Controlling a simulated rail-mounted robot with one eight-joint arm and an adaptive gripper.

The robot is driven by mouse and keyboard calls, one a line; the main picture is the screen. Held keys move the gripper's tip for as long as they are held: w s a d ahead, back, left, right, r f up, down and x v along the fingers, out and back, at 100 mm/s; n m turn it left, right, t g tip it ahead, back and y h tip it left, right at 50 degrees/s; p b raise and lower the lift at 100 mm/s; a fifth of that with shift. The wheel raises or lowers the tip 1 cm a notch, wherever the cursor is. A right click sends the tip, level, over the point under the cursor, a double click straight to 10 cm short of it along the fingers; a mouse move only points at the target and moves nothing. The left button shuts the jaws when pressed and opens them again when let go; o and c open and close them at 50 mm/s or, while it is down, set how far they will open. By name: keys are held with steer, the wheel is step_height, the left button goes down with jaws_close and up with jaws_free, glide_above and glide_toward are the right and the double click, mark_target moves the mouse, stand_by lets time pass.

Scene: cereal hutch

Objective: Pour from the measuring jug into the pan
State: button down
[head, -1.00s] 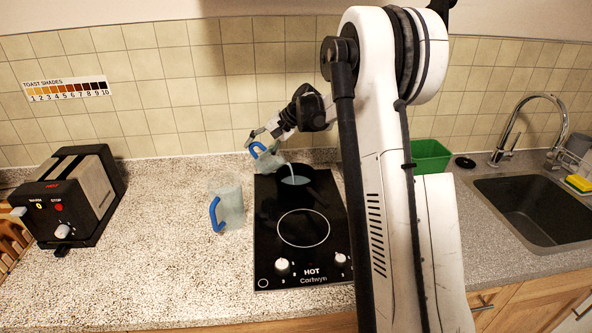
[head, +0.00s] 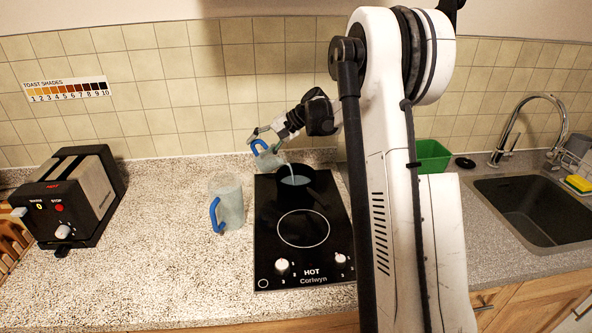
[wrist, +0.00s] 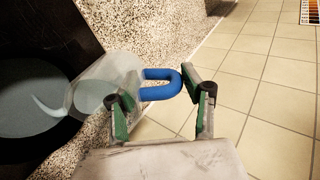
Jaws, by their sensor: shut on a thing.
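My gripper (head: 262,138) is shut on the blue handle (wrist: 160,84) of a clear measuring jug (head: 267,160), beside the back left of the hob. The jug is tilted toward the black pan (head: 314,195), and a thin pale stream runs from its lip into the pan. The pan stands on the rear of the hob and holds pale blue liquid (head: 295,180). In the wrist view the clear jug body (wrist: 100,80) overlaps the pan's edge, with the pale stream at left. How much liquid is left in the jug is hard to tell.
A second, larger clear jug (head: 230,203) with a blue handle stands upright left of the black hob (head: 270,245). A toaster (head: 75,195) is at far left. A green tub (head: 432,156) and the sink (head: 535,205) are at right.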

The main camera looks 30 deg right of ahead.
steer(key=shift+s+d+r+t+y, duration=0.4)
steer(key=shift+d+r+t+y, duration=0.15)
steer(key=shift+r+y, duration=0.15)
steer(key=shift+s+d+r+t+y, duration=0.35)
steer(key=shift+d+r+t+y, duration=0.15)
steer(key=shift+y, duration=0.2)
stand_by(1.3)
steer(key=shift+s+d+r+t+y+b, duration=0.2)
steer(key=shift+s+d+t+y+b, duration=0.15)
steer(key=shift+b, duration=0.2)
steer(key=shift+w+a+f+g+h+p, duration=0.25)
steer(key=shift+w+a+g+h+p, duration=0.15)
steer(key=shift+a+h, duration=0.1)
steer(key=shift+w+a+f+g+h+p, duration=0.2)
steer(key=shift+w+a+g+h+p, duration=0.1)
steer(key=shift+a+g+h, duration=0.15)
steer(key=shift+w+f, duration=0.1)
steer(key=shift+f, duration=0.25)
steer(key=shift+h, duration=0.3)
